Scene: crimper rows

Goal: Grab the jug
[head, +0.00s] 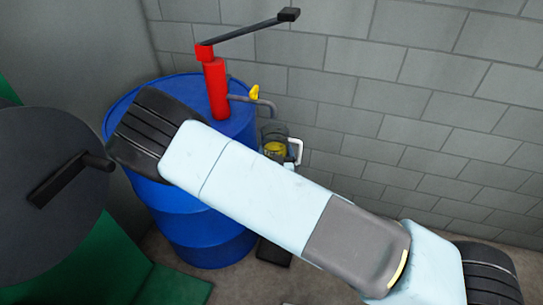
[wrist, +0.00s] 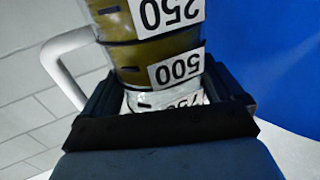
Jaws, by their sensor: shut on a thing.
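The jug (head: 275,148) is a clear measuring vessel with yellow-brown contents and a white handle. In the head view it shows just above my arm, beside the blue drum, and its lower part is hidden. In the wrist view the jug (wrist: 155,50) fills the upper middle, with white labels reading 250, 500 and a partly covered third one. Its handle is on the left there. My gripper (wrist: 162,92) is shut on the jug, with one dark finger on each side of its body. In the head view my arm hides the gripper.
A blue drum (head: 190,222) carries a red hand pump (head: 216,88) with a long lever and a yellow-tapped spout (head: 250,99) near the jug. A grey block wall (head: 400,100) stands behind. A dark round object (head: 45,180) with a handle is at the left.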

